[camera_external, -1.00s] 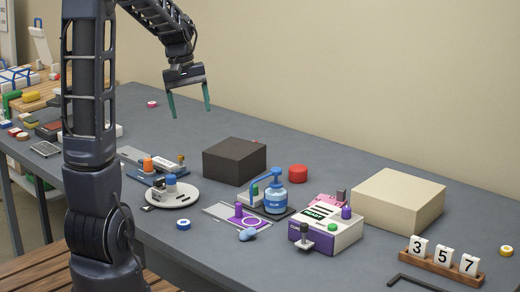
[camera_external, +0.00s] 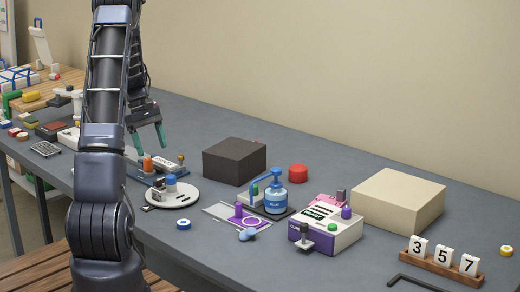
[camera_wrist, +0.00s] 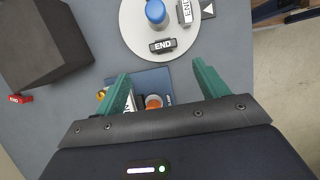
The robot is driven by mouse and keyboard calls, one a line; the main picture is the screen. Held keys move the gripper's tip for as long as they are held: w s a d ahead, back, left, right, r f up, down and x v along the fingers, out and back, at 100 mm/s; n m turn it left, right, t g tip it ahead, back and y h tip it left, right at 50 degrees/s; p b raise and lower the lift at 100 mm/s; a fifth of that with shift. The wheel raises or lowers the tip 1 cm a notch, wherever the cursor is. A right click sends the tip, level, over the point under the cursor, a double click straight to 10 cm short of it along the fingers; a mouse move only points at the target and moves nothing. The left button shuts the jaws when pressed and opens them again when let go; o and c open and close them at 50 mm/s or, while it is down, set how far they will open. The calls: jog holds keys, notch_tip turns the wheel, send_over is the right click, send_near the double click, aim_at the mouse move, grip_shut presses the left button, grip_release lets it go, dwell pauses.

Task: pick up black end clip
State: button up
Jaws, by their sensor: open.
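In the wrist view the black end clip (camera_wrist: 162,45), marked END in white, lies near the edge of a round white plate (camera_wrist: 133,38), beside the plate's blue knob (camera_wrist: 156,12). A pale clip (camera_wrist: 187,12), also marked END, lies on the plate. My gripper (camera_wrist: 160,72) is open and empty, with the black clip just beyond its green fingertips. In the external view my gripper (camera_external: 152,150) hangs behind the white plate (camera_external: 185,197), over a blue device (camera_external: 139,172).
A dark box (camera_external: 234,161) stands right of the plate. A blue bottle (camera_external: 275,198), a purple and white machine (camera_external: 325,234) and a beige box (camera_external: 398,199) stand farther right. A blue ring (camera_external: 183,224) lies in front of the plate.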

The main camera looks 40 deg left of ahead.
send_over(160, 179)
jog(key=a, duration=0.3)
jog(key=f, duration=0.5)
jog(key=shift+w+d, duration=0.2)
jog(key=shift+w, duration=0.1)
jog(key=shift+s+x, duration=0.15)
jog(key=shift+x, duration=1.2)
jog(key=shift+s+x, duration=0.15)
jog(key=shift+x, duration=1.15)
jog(key=c, duration=1)
